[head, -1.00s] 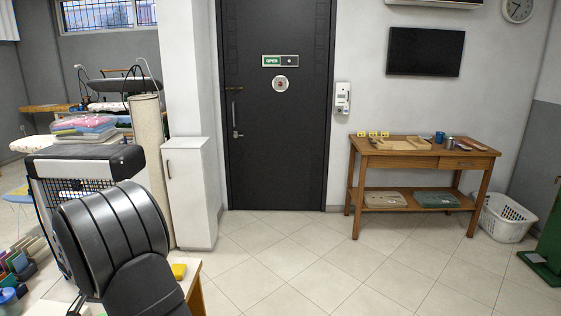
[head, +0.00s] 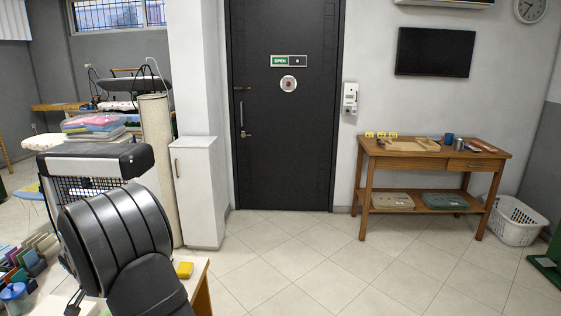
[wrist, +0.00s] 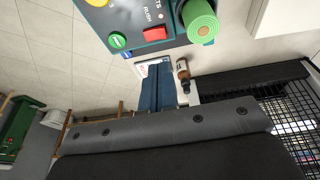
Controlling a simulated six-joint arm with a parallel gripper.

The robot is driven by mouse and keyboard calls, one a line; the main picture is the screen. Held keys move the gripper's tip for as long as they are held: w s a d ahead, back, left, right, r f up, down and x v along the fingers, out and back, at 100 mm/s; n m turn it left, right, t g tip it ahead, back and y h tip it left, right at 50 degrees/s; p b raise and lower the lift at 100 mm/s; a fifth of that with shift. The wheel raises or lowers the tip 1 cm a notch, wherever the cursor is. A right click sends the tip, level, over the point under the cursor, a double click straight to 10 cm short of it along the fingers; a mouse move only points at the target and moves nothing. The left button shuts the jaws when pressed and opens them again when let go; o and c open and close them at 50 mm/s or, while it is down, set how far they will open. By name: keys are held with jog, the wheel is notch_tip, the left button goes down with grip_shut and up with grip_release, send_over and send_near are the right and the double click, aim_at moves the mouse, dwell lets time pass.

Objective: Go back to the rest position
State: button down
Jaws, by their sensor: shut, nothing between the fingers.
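My own arm, black and ribbed, rises at the lower left of the head view. In the wrist view a control panel (wrist: 160,22) with a red button and a green knob fills the top. A dark grey padded shape with screws crosses the bottom of that view; I cannot tell what it is.
A black-topped mesh rack (head: 98,160) stands close to my arm at left, beside a white cabinet (head: 195,190). Open floor (head: 320,265) leads to a wooden table (head: 435,160). A brown bottle (wrist: 183,74) shows in the wrist view.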

jog(key=f, duration=0.1)
jog(key=w+d+f, duration=0.1)
jog(key=f, duration=0.1)
jog(key=shift+d, duration=0.1)
jog(key=v, duration=0.9)
jog(key=shift+r, duration=0.25)
jog(key=shift+d, duration=0.15)
